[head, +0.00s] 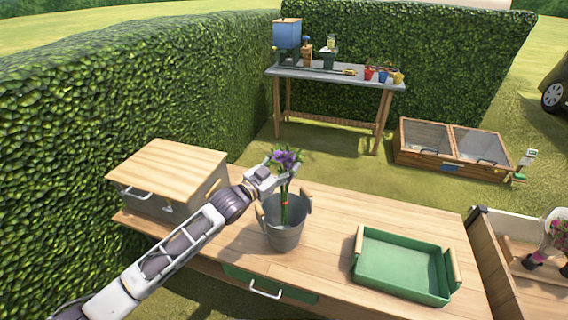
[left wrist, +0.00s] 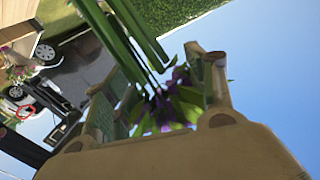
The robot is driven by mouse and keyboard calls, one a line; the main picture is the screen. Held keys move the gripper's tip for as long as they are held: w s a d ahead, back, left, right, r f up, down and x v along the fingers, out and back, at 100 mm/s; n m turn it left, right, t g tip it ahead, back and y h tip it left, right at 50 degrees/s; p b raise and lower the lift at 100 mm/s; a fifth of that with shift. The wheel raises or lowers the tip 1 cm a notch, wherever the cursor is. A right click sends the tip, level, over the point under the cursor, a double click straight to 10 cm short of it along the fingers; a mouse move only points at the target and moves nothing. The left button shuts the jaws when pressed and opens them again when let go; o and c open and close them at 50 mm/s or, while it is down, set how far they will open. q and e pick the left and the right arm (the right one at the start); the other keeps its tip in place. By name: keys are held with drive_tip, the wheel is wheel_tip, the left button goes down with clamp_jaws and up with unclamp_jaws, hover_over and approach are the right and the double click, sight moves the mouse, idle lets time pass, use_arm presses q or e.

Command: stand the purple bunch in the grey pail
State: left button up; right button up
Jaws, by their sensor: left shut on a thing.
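The purple bunch (head: 286,155) is upright, with purple flowers on top and green stems tied with a red-orange band. My left gripper (head: 282,171) is shut on it just below the flowers. In the left wrist view the flowers (left wrist: 163,108) and green stems (left wrist: 128,42) show between and beyond the fingers (left wrist: 158,95). The stems reach down into the mouth of the grey pail (head: 284,238), which stands on the wooden table. The pail's front wall hides the stem ends, so I cannot tell whether they touch the bottom. My right gripper is not in view.
A green tray (head: 402,264) with wooden handles lies right of the pail. A wooden-topped box (head: 170,168) stands at the table's left end. Bare tabletop (head: 345,215) lies between pail and tray. A hedge (head: 120,90) runs along the left. A potting bench (head: 335,76) stands behind.

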use_arm(q)
drive_tip(key=shift+f+b, duration=0.7)
drive_tip(key=shift+f, duration=0.75)
drive_tip(key=shift+f+b, duration=0.4)
drive_tip(key=shift+f, duration=0.75)
drive_tip(key=shift+f+b, duration=0.4)
drive_tip(key=shift+f, duration=0.35)
drive_tip(key=o, duration=1.2)
drive_tip(key=shift+c, duration=0.2)
drive_tip(key=o, duration=0.5)
drive_tip(key=shift+f, duration=0.1)
drive_tip(key=shift+s+a, duration=0.15)
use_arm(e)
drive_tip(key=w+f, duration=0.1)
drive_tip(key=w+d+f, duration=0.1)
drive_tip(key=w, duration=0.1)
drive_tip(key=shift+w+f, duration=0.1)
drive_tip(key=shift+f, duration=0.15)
